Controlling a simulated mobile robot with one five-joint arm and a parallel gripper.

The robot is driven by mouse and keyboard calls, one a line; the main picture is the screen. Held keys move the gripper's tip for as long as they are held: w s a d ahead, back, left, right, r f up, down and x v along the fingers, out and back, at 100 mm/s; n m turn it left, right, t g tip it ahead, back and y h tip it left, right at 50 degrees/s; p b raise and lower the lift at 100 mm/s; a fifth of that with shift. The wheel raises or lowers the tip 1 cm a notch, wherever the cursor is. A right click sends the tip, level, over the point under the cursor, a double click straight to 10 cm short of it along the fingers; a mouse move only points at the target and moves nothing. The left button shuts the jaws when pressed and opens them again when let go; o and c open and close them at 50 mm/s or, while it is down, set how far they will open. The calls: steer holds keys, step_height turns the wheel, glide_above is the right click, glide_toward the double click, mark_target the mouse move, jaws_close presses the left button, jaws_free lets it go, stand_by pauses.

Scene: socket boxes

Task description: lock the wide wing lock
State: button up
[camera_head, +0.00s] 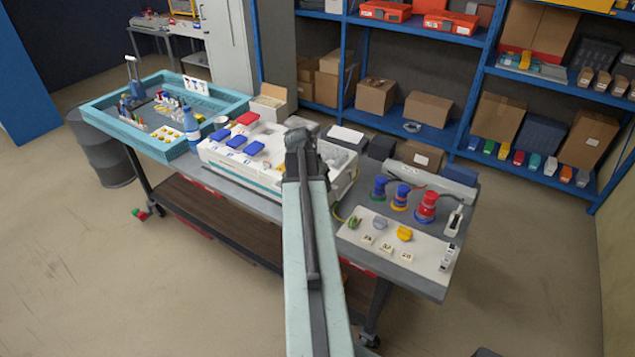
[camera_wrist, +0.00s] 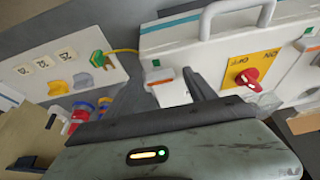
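A red wing-shaped knob (camera_wrist: 249,79) sits on a yellow plate (camera_wrist: 251,70) marked OFF and ON, on a white case (camera_wrist: 178,42), in the wrist view. On a white panel (camera_wrist: 62,62) are a yellow knob (camera_wrist: 59,87) and a blue-grey knob (camera_wrist: 83,80). I cannot tell for sure which is the wide wing lock. My gripper (camera_wrist: 168,90) seems open and empty, its dark fingers apart in front of the case, left of the red knob. In the head view my gripper (camera_head: 299,138) is over the case (camera_head: 222,158); the red knob is not visible there.
The panel (camera_head: 430,254) holds a yellow knob (camera_head: 404,233) and number tags. Blue and red plugs (camera_head: 426,207) stand behind it. A teal tray (camera_head: 104,117) and a blue bottle (camera_head: 192,128) are left of the case. Shelves with boxes stand behind.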

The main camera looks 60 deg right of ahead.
steer(key=shift+r, duration=0.1)
steer(key=p+v, duration=0.7)
steer(key=shift+r, duration=0.25)
steer(key=shift+a, duration=0.15)
